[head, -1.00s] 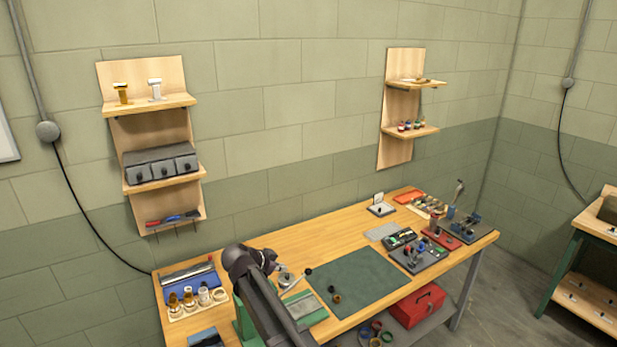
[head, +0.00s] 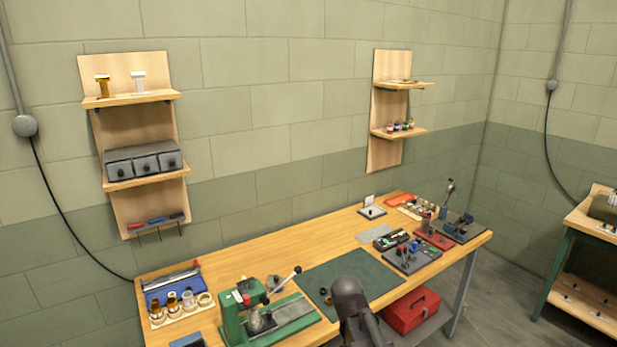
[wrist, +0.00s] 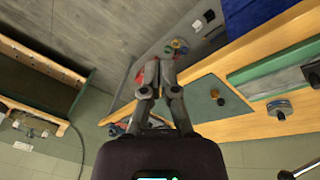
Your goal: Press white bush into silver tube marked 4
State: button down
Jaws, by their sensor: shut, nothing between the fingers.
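A white bush-like piece (head: 188,300) stands among brass pieces (head: 172,303) in a pale wooden rack (head: 181,317) at the bench's left end. Long silver tubes (head: 172,276) appear to lie in a blue tray (head: 160,298) behind it. No number 4 is legible. A green press (head: 232,318) with a lever (head: 283,284) stands right of the rack. My gripper (wrist: 158,62) is shut and empty in the wrist view, its fingertips together over the bench edge region. In the head view only my dark arm shows, in front of the mat; the fingers are hidden.
The green mat (head: 362,268) holds a small dark piece and a brass piece (head: 328,301). Fixtures and tool trays (head: 411,254) crowd the bench's right end. A red toolbox (head: 410,309) sits below. The back middle of the bench (head: 250,254) is clear.

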jog(key=s+d+f+n+g+y+b, duration=0.1)
jog(key=s+d+f+n+y+b, duration=0.1)
jog(key=s, duration=0.4)
jog(key=shift+s+d+f+n, duration=0.15)
jog(key=shift+d+f+n, duration=0.35)
jog(key=shift+d+f, duration=0.45)
jog(key=shift+d+r, duration=0.15)
